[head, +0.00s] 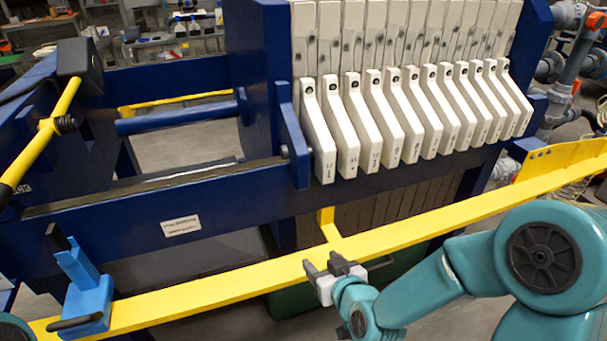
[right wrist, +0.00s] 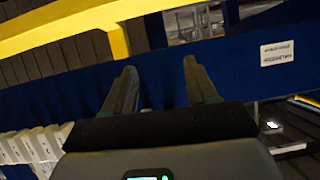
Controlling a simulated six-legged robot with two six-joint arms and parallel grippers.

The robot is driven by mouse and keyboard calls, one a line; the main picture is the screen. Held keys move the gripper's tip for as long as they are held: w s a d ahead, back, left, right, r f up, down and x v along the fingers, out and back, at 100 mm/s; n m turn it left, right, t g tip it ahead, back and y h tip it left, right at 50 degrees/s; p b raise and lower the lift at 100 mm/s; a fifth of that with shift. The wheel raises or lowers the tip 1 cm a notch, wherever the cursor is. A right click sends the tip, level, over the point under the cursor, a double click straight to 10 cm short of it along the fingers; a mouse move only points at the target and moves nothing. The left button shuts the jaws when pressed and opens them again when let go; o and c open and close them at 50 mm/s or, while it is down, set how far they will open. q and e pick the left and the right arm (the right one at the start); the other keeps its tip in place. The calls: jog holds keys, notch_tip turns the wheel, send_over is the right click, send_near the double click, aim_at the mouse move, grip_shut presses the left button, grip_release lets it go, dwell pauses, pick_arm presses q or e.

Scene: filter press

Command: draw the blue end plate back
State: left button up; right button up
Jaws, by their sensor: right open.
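The blue end plate (head: 258,75) stands upright at the left end of the row of white filter plates, close against them. A blue side arm (head: 292,135) on it reaches down to the blue side rail (head: 130,225). My right gripper (head: 322,267) is open and empty, over the yellow bar in front of the press, below and apart from the end plate. In the right wrist view its two fingers (right wrist: 163,85) are spread, with the blue rail behind them. I cannot make out the end plate there. My left gripper is out of view.
White plate handles (head: 375,130) line up to the right of the end plate, and the rail left of it is clear. A long yellow bar (head: 230,283) crosses in front. A light blue holder (head: 88,290) and a yellow lever (head: 40,145) are at left.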

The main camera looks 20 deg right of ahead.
aim_at(304, 173)
notch_tip(304, 173, up, 15)
jog(key=t+b, duration=0.2)
jog(key=t, duration=0.3)
jog(key=shift+h, duration=0.3)
jog(key=w+p, duration=0.1)
jog(key=w, duration=0.3)
jog(key=w+p, duration=0.1)
jog(key=w, duration=0.4)
jog(key=w+p, duration=0.1)
jog(key=w, duration=0.4)
jog(key=shift+w+d+f, duration=0.1)
jog(key=shift+w+f, duration=0.15)
jog(key=shift+w, duration=0.65)
grip_shut()
